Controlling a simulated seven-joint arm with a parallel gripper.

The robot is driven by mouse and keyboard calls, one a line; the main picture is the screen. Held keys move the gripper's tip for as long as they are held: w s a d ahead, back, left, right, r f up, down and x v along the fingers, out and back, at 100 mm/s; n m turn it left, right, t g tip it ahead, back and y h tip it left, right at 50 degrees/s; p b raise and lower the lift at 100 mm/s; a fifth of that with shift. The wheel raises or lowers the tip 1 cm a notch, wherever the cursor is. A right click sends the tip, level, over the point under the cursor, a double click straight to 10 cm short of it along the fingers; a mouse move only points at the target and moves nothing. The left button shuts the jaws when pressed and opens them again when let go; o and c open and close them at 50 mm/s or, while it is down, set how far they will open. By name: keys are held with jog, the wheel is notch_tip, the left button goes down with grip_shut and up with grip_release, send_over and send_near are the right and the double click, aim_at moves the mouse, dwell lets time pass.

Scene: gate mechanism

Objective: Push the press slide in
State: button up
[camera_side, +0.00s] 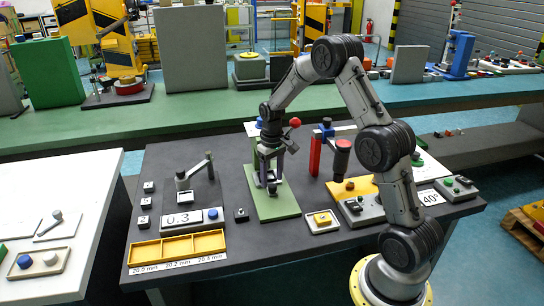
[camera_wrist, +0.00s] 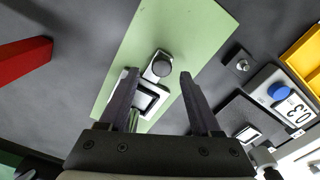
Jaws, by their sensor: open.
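A green base plate (camera_side: 278,208) stands in the middle of the dark table, carrying a small press-like mechanism; I take the press slide to be part of it but cannot single it out. In the wrist view the green plate (camera_wrist: 200,35) carries a pale frame with a dark round knob (camera_wrist: 162,68). My gripper (camera_side: 270,160) is above the plate, pointing down. In the wrist view my gripper (camera_wrist: 157,74) is open and empty, its fingers on either side of the frame and knob. Contact cannot be told. The gripper hides much of the mechanism in the side view.
A red-ended lever (camera_side: 295,122) stands close behind my gripper. A red post mechanism (camera_side: 315,152) is to the right. A yellow tray (camera_side: 178,246) and a 0.3 display box (camera_side: 188,219) are to the left. A yellow-topped button box (camera_side: 321,220) is at the front right.

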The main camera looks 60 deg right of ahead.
notch_tip(320, 180, up, 12)
dwell(0.4)
jog(key=s+a+r+n+t, duration=0.1)
jog(key=s+a+r+t, duration=0.1)
jog(key=s+a+r, duration=0.35)
jog(key=s+a+r+n+t, duration=0.2)
jog(key=s+a+r, duration=0.1)
jog(key=a+r, duration=0.55)
jog(key=s+a+f, duration=0.2)
jog(key=s+a, duration=0.1)
jog(key=s, duration=0.5)
jog(key=s+a+f+t, duration=0.1)
jog(key=s+a+f, duration=0.2)
jog(key=s, duration=0.5)
jog(key=shift+s+f+n+t, duration=0.3)
jog(key=shift+s+n, duration=0.05)
jog(key=shift+n, duration=0.05)
